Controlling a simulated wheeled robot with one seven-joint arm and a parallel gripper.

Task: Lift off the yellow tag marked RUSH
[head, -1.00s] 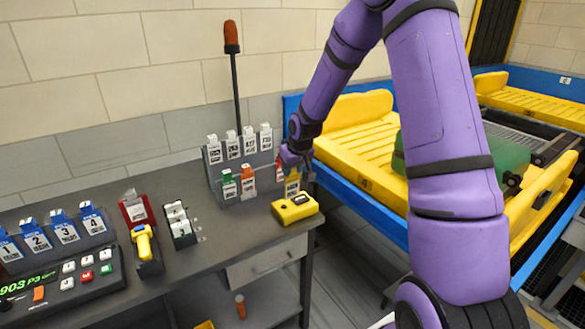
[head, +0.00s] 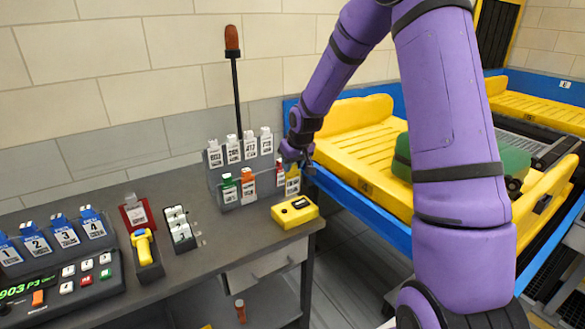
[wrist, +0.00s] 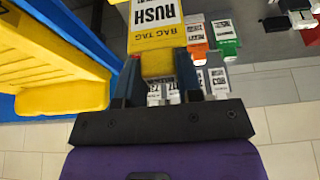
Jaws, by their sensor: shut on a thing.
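The yellow tag marked RUSH (wrist: 157,22) is held between my gripper's fingers, which close on its plain yellow top end. In the wrist view my gripper (wrist: 158,82) has one dark finger on each side of it. In the head view my gripper (head: 299,163) is at the right end of the grey tag rack (head: 213,180). The yellow tag (head: 293,186) hangs below it, beside a red tag (head: 280,172). Whether the tag's lower end still touches the rack cannot be told.
Green (head: 229,190) and orange (head: 248,184) tags sit in the rack's lower row, with white tags above. A yellow device (head: 295,212) lies on the bench just in front. The blue-edged conveyor with a yellow tray (head: 350,140) stands close on the right.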

